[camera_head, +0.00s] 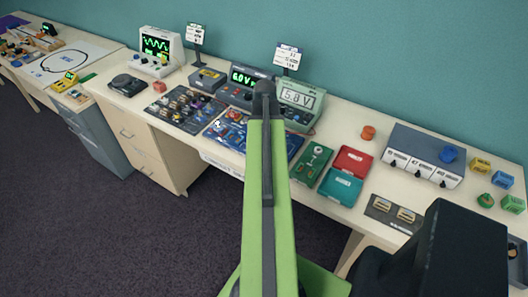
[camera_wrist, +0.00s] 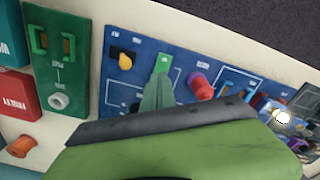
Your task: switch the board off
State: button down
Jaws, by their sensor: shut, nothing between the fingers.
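The blue circuit board (camera_wrist: 118,93) lies on the table. It also shows in the head view (camera_head: 296,144), partly hidden by my arm. A small lamp (camera_wrist: 282,117) glows white at the board's far right in the wrist view, and its glow (camera_head: 217,123) shows in the head view. On the board are a yellow-orange part (camera_wrist: 126,61) in a white-marked frame and a red and purple knob (camera_wrist: 201,86). I cannot tell which part is the switch. My gripper (camera_wrist: 158,88) is shut and empty over the board between these two parts; whether it touches is unclear.
A green board (camera_head: 312,163) and red and teal boxes (camera_head: 351,161) lie to the right. Meters (camera_head: 297,97) stand behind the blue board. A dark tray of small parts (camera_head: 186,107) lies to its left.

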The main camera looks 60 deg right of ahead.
jog(key=shift+f+b, duration=0.75)
jog(key=shift+f, duration=0.05)
notch_tip(320, 180, up, 7)
jog(key=p, duration=0.7)
dwell(0.6)
jog(key=w+a+f+n+b, duration=0.15)
jog(key=w+a+n, duration=0.35)
jog(key=w+a, duration=1.4)
jog(key=w+a+n, duration=0.1)
jog(key=a+n, duration=0.2)
jog(key=a, duration=1.2)
jog(key=w+a+f+n+b, duration=0.1)
jog(key=a+n, duration=0.3)
jog(key=a, duration=1.1)
jog(key=shift+w, duration=0.4)
